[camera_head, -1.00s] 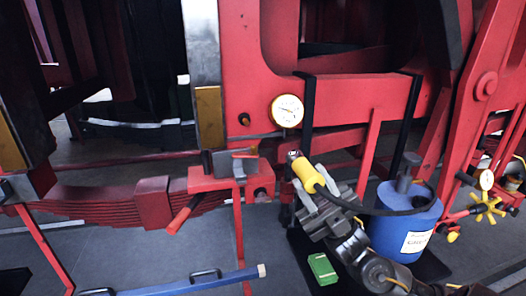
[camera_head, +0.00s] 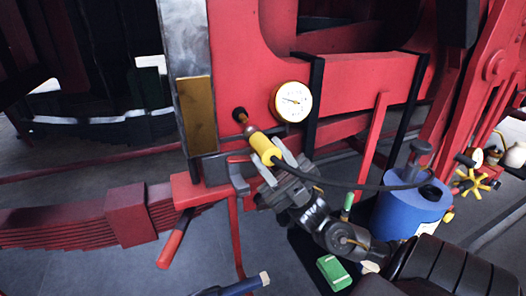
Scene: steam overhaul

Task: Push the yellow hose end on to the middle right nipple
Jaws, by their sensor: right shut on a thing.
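The yellow hose end (camera_head: 263,146) is held in my right gripper (camera_head: 271,160), which is shut on it. Its tip points up and left at a small brass-coloured nipple (camera_head: 240,116) on the red frame, just left of the round white gauge (camera_head: 291,101). The tip is at or very close to the nipple; I cannot tell whether it is pushed on. The black hose (camera_head: 345,185) runs from the yellow end right to the blue canister (camera_head: 407,208). My left gripper is not in view.
A red stand with a clamp and red handle (camera_head: 175,240) is left of my right gripper. A leaf spring (camera_head: 75,220) lies further left. A green box (camera_head: 333,272) is on the dark mat below. A yellow handwheel (camera_head: 474,183) is at the right.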

